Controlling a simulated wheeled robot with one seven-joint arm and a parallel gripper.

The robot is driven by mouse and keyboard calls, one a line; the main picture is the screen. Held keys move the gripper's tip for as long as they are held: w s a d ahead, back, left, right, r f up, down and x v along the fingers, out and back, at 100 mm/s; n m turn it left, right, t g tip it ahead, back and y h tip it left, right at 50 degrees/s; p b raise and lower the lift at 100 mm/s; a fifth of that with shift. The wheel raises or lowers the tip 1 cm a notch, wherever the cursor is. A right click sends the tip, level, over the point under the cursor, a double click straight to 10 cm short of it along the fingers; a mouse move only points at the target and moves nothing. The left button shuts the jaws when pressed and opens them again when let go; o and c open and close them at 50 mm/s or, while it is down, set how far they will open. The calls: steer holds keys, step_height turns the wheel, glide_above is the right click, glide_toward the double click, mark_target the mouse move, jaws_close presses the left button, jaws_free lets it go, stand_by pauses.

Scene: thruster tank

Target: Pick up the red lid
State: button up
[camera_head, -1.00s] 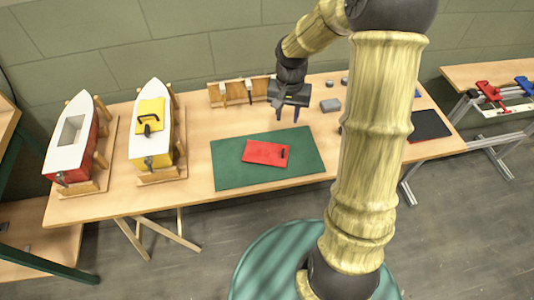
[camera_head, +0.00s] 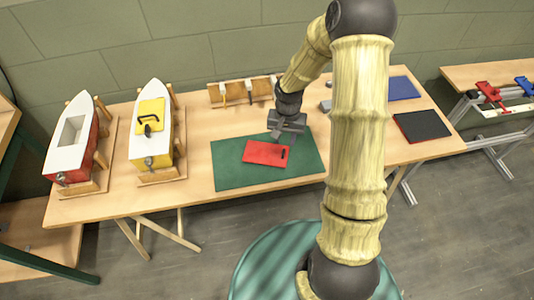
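The red lid (camera_head: 262,153) lies flat on the green mat (camera_head: 228,176) in the middle of the table. A small dark handle (camera_head: 284,153) shows near its right end. My gripper (camera_head: 286,132) points down just behind the lid's right end, over the back part of the mat. It appears open and empty, though its fingers show small and dark. It looks apart from the lid. How high it is above the mat is hard to tell.
On the left stand a red-hulled boat (camera_head: 81,132) with an open deck and a yellow-hulled boat (camera_head: 151,118) with a yellow lid (camera_head: 150,113). A wooden tool rack (camera_head: 216,97) stands behind the mat. A black pad (camera_head: 424,126) and a blue pad (camera_head: 402,88) lie right.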

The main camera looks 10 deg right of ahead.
mark_target(284, 150)
step_height(284, 150, down, 5)
steer(key=shift+s+a+f, duration=0.1)
steer(key=shift+s+f, duration=0.05)
steer(key=shift+c, duration=0.2)
stand_by(0.4)
jaws_close()
